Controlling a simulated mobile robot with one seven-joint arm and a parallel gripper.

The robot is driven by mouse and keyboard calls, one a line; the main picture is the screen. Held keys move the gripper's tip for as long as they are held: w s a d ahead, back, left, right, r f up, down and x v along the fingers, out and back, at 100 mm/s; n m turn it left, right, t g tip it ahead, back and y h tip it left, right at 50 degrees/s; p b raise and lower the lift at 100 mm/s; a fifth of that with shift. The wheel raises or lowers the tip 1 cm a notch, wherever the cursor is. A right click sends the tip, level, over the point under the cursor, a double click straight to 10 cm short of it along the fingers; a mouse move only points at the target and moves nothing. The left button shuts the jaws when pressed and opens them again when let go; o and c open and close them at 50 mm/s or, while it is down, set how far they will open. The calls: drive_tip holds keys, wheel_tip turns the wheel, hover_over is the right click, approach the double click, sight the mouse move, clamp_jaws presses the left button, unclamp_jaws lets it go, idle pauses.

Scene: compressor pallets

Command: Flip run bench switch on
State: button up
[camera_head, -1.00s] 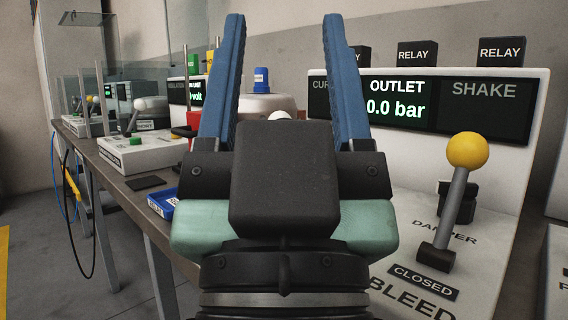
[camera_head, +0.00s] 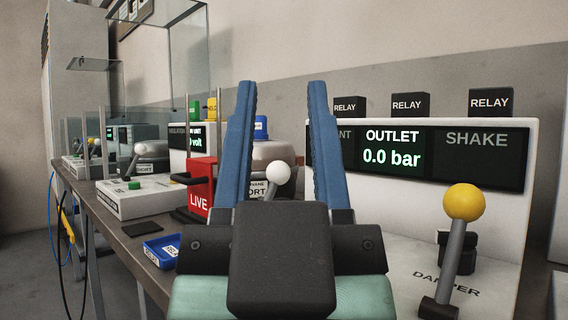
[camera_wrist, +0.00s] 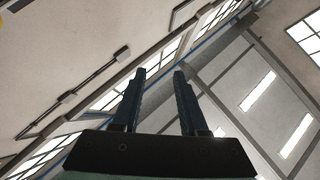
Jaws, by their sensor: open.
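My gripper (camera_head: 281,92) is open and empty, its two blue fingers pointing up in front of the bench in the head view. In the wrist view my gripper (camera_wrist: 159,73) shows only wall, ceiling and windows beyond its fingers. A white-knobbed lever (camera_head: 277,174) shows between the fingers, behind them and apart from them. A yellow-knobbed lever (camera_head: 463,204) stands at the right by the word DAMPER. Another lever with a pale knob (camera_head: 139,149) stands on a unit at the left. I cannot read any label naming a run bench switch.
A display panel (camera_head: 421,155) reads OUTLET 0.0 bar. A red LIVE block (camera_head: 201,187), a blue tray (camera_head: 161,250) and a white box with a green button (camera_head: 141,197) are on the bench at left. Black RELAY blocks (camera_head: 409,104) line the panel top.

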wheel_tip(320, 180, up, 5)
drive_tip(key=p, duration=0.4)
drive_tip(key=shift+f, duration=0.2)
clamp_jaws()
wheel_tip(320, 180, up, 7)
drive_tip(key=w+p, duration=0.1)
drive_tip(key=p, duration=0.7)
drive_tip(key=w+d+f+m+g+y+p, duration=0.2)
drive_tip(key=w+f+m+g+y+p, duration=0.3)
drive_tip(key=w+p, duration=0.7)
drive_tip(key=s+d+f+m+g+p, duration=0.1)
drive_tip(key=s+f+m+g+p, duration=0.1)
drive_tip(key=p, duration=0.4)
drive_tip(key=s+d+f+m+g+p, duration=0.1)
drive_tip(key=f+m+g+p, duration=0.1)
drive_tip(key=f+m+p, duration=0.3)
drive_tip(key=s+d+f+m+g+p, duration=0.1)
drive_tip(key=s+f+m+g+p, duration=0.1)
drive_tip(key=f+m+p, duration=0.2)
drive_tip(key=shift+s+d+f+h+p, duration=0.2)
drive_tip(key=shift+s+f+h+p, duration=0.15)
drive_tip(key=shift+p, duration=1.3)
drive_tip(key=shift+s+f+m, duration=0.25)
drive_tip(key=shift+f+m, duration=0.15)
drive_tip(key=shift+m, duration=0.1)
